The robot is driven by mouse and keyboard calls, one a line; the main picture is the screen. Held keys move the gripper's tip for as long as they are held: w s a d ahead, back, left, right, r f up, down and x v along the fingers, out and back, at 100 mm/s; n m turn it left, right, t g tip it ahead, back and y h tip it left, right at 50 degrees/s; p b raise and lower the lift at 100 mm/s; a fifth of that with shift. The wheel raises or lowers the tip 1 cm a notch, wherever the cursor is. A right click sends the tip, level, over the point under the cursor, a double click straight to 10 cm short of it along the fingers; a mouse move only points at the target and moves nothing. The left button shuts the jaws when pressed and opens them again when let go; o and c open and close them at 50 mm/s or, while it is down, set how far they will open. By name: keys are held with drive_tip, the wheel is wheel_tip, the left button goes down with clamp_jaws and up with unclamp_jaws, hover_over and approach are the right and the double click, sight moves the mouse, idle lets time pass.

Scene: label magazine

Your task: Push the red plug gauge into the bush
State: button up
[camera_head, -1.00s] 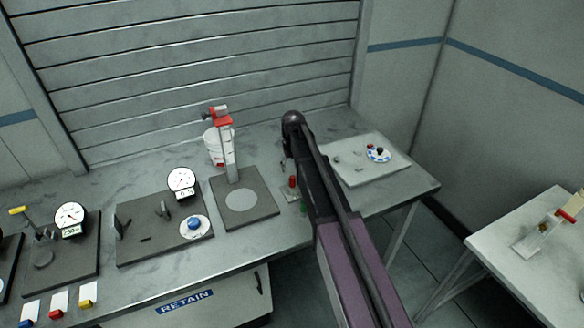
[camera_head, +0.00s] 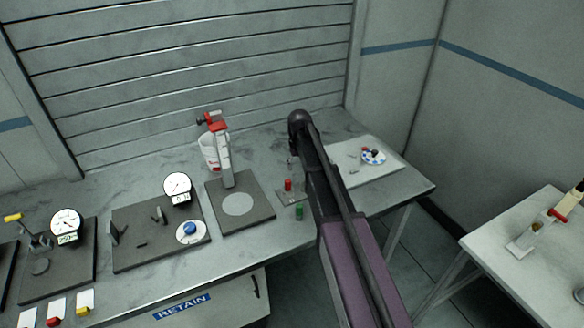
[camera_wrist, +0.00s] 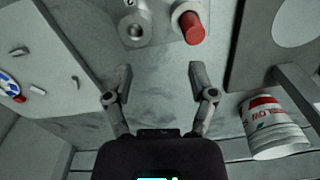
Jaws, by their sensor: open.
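The red plug gauge (camera_head: 288,184) stands on a small grey plate (camera_head: 290,198) near the bench's front edge, left of my arm. In the wrist view the red plug gauge (camera_wrist: 193,28) sticks out of a round metal collar at the top. A metal ring with a dark hole (camera_wrist: 134,29), likely a bush, sits beside it to the left, with nothing visible in it. My gripper (camera_wrist: 157,76) is open and empty, its fingertips apart from both. A green plug (camera_head: 299,212) stands in front of the plate.
The cup (camera_wrist: 273,127) is near the right finger in the wrist view. A pale board (camera_head: 372,172) lies to the right.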

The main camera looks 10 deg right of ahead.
drive_tip(key=shift+w+d+f+b, duration=0.15)
drive_tip(key=shift+d, duration=0.4)
drive_tip(key=shift+w+d+f+b, duration=0.1)
drive_tip(key=shift+w+d+f, duration=0.1)
drive_tip(key=shift+d, duration=0.4)
drive_tip(key=shift+w+d+f+b, duration=0.15)
drive_tip(key=shift+d, duration=0.4)
drive_tip(key=s+m, duration=0.1)
drive_tip(key=s, duration=2.8)
drive_tip(key=shift+m, duration=0.4)
